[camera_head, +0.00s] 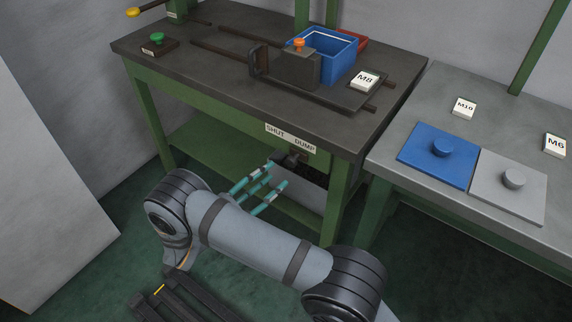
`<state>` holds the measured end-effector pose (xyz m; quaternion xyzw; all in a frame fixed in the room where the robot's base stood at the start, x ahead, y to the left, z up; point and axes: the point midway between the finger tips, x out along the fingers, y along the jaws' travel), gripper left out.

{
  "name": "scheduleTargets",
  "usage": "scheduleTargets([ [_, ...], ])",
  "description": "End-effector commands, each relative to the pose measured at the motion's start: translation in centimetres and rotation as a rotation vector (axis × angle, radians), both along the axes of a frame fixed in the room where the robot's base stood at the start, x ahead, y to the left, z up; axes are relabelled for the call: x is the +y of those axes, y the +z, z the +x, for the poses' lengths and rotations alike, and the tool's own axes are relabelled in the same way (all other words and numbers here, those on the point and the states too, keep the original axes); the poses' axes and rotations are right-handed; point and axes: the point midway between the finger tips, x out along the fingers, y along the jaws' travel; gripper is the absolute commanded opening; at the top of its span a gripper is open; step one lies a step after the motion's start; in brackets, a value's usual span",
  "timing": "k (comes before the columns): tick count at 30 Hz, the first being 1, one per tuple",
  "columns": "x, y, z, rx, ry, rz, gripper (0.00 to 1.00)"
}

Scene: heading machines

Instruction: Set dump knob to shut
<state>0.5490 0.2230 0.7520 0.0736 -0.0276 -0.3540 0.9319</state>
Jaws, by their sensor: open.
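The dump knob (290,159) is a small dark shape on the front of the green bench, under a white label plate (290,138) that reads SHUT on the left and DUMP on the right. Its pointing direction is too small to tell. My gripper (279,175) shows two parallel teal fingers with pale bands, spread apart and empty. They reach up and right from behind my grey arm, with their tips just below and left of the knob in the picture. Contact cannot be told. The gripper's base is hidden behind my arm.
On the dark bench top (220,75) are a blue bin (335,65), a machine block with an orange knob (299,44), and a green button (156,37). A grey table (400,125) with blue and grey plates adjoins at right. A pale panel (50,170) stands at left.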

Motion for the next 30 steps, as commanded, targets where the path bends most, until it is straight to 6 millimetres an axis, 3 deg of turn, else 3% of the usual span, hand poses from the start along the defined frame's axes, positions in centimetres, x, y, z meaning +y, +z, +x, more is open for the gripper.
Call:
scheduleTargets([
  [9, -4.0, 0.1, 4.4, 0.001, -0.001, -0.001, 0.43],
  [15, -5.4, 0.1, 6.1, 0.001, 0.002, -0.002, 0.43],
  [26, -5.7, 0.0, 6.6, 0.001, 0.004, -0.002, 0.43],
  [30, -5.7, 0.1, 6.6, 0.001, 0.004, -0.002, 0.36],
])
